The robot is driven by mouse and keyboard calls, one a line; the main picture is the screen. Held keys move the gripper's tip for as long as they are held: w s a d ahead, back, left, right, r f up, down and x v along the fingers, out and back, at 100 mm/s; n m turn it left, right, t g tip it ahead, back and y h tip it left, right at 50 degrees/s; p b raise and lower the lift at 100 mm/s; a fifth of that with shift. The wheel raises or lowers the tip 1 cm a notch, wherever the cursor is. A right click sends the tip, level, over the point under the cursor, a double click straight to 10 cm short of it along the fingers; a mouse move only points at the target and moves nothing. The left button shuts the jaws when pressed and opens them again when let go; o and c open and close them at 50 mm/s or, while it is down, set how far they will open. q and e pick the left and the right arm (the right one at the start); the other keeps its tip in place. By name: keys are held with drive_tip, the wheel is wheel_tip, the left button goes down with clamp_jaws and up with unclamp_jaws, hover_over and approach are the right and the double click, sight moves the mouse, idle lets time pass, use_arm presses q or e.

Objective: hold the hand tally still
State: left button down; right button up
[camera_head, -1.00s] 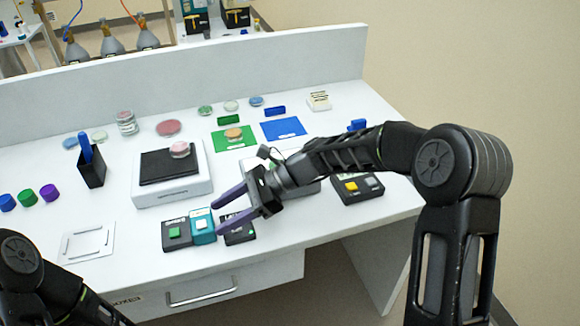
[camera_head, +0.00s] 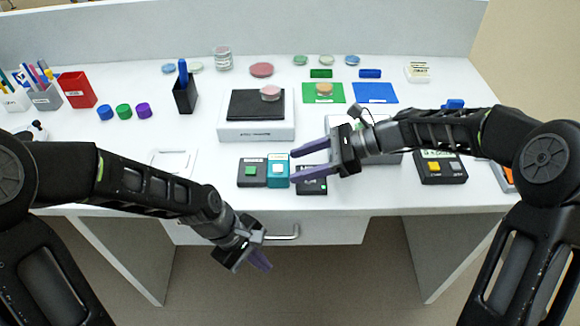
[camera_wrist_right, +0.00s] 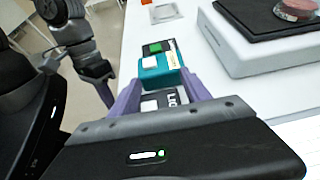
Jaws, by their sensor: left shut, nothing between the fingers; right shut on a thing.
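The hand tally, which I take to be the small teal box with a white button (camera_head: 279,171), stands on the bench near its front edge. It also shows between the fingertips in the right wrist view (camera_wrist_right: 160,68). My right gripper (camera_head: 293,166) reaches in from the right and is shut on this teal box. My left gripper (camera_head: 265,264) is shut and empty, low in front of the bench edge by the drawer. The far side of the teal box is hidden in the right wrist view.
A black box with a green button (camera_head: 252,172) stands just left of the teal box. Another black box (camera_head: 313,187) sits under my right fingers. A white scale with a black top (camera_head: 256,130) stands behind. A white frame plate (camera_head: 172,162) lies to the left.

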use_arm(q)
wheel_tip(320, 180, up, 9)
drive_tip(key=w+n, duration=0.2)
drive_tip(key=n, duration=0.1)
wheel_tip(320, 180, up, 19)
drive_tip(key=n+t+h, duration=0.2)
drive_tip(key=t+h, duration=0.1)
drive_tip(key=t, duration=0.3)
hover_over(274, 170)
drive_tip(key=d, duration=0.3)
drive_tip(key=shift+s+a+r, duration=0.15)
drive_tip(key=shift+s+a, duration=0.05)
drive_tip(key=shift+s, duration=0.15)
drive_tip(key=shift+f, duration=4.45)
drive_tip(key=shift+a, duration=0.15)
drive_tip(key=shift+w+a+f, duration=0.2)
drive_tip(key=shift+a+f, duration=0.1)
drive_tip(key=shift+a, duration=0.3)
drive_tip(key=shift+w+a+f, duration=0.2)
drive_tip(key=shift+a+f, duration=0.1)
drive_tip(key=shift+a, duration=0.3)
